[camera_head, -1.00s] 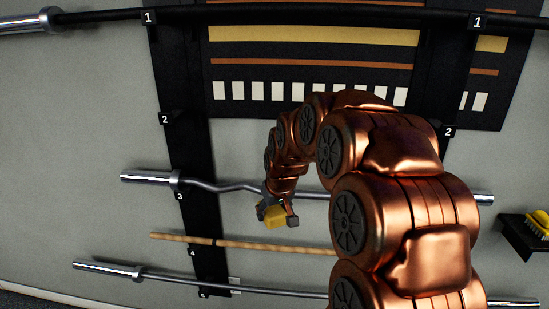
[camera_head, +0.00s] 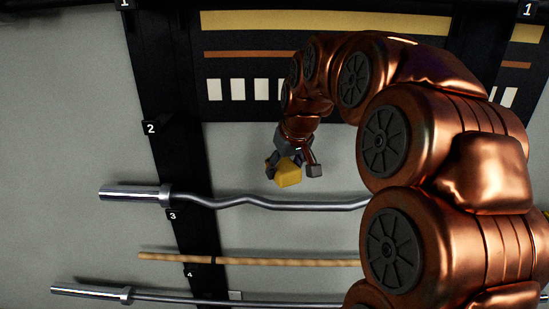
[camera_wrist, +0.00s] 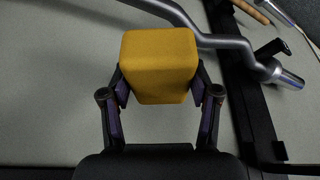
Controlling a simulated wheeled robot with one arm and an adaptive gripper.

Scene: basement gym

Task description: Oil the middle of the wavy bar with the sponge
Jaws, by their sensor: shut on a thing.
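The wavy bar (camera_head: 262,203) is a silver bar with bends, lying across the rack at the hook marked 3. Its thick left sleeve (camera_head: 134,194) sticks out past the left upright, and its right part is hidden behind my arm. My gripper (camera_head: 294,172) is shut on a yellow sponge (camera_head: 288,173), which is just above the bar in the head view. In the wrist view the sponge (camera_wrist: 159,66) sits between both fingers, and the wavy bar (camera_wrist: 225,42) passes behind its top right corner. I cannot tell whether the sponge touches the bar.
A wooden stick (camera_head: 270,262) and a straight metal bar (camera_head: 230,302) hang below. The black left upright (camera_head: 165,110) carries the numbered hooks. A black panel with yellow and orange stripes (camera_head: 320,22) is on the wall above. Grey wall lies free at the left.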

